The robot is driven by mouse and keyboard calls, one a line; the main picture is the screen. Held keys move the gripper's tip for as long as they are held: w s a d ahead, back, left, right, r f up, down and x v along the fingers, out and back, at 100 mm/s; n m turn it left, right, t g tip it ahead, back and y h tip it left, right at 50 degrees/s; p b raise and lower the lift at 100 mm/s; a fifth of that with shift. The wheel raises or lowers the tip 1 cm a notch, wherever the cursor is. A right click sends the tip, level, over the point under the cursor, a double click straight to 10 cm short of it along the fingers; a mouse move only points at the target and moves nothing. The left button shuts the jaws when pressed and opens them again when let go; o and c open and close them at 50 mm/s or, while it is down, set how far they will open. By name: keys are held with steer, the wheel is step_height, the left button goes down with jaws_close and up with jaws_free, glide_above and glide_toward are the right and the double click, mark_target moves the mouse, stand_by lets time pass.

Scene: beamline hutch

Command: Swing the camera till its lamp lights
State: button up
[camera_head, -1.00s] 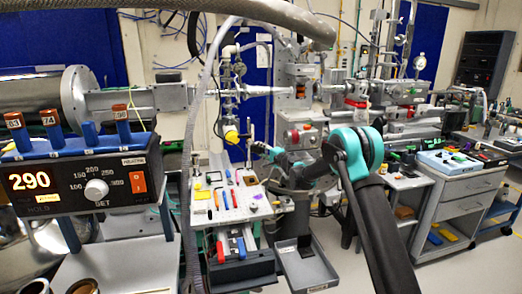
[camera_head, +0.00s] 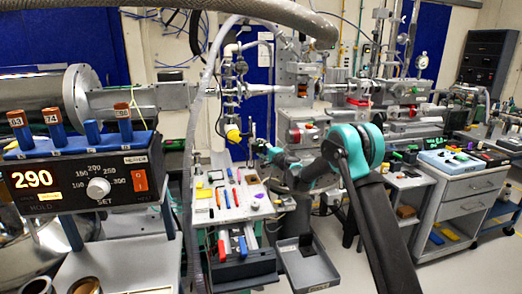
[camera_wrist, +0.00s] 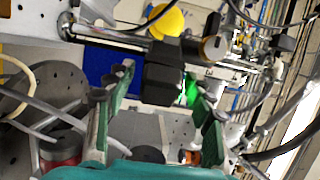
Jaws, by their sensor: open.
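A black blocky body (camera_wrist: 163,78), which looks like the camera, lies between the fingers of my gripper (camera_wrist: 160,82) in the wrist view. The fingers are green-sided and spread apart, one on each side of it; I cannot tell whether either touches it. A bright green patch (camera_wrist: 191,92) shows just right of the black body, near the right finger. It looks like a glow, but I cannot tell for certain that it is the lamp. In the head view my gripper (camera_head: 264,150) is small and partly hidden by my arm, close to the beamline post.
A yellow round part (camera_wrist: 167,20) is near the black body; it also shows in the head view (camera_head: 233,134). A tool-covered board (camera_head: 232,205) lies below my gripper. A controller reading 290 (camera_head: 85,185) stands at left, and a grey drawer cart (camera_head: 465,195) at right.

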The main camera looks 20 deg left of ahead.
steer(key=v, duration=1.2)
steer(key=s+d+n+g+h, duration=0.3)
steer(key=s+d+n, duration=0.3)
steer(key=s+d, duration=0.85)
steer(key=s+d+f+g+h, duration=0.1)
steer(key=s+d+f+h, duration=0.2)
steer(key=s+d, duration=0.7)
steer(key=s+d+f+n+g+h, duration=0.1)
steer(key=s+d+f+h, duration=0.3)
steer(key=s+d, duration=0.6)
steer(key=s+d+f+g+h, duration=0.2)
steer(key=s+d+f+h, duration=0.2)
steer(key=s+d, duration=0.6)
step_height(320, 180, down, 3)
steer(key=shift+s+d+r+n, duration=0.2)
steer(key=shift+s+d+n, duration=0.2)
steer(key=shift+d, duration=0.65)
steer(key=shift+w, duration=0.1)
steer(key=shift+c, duration=0.5)
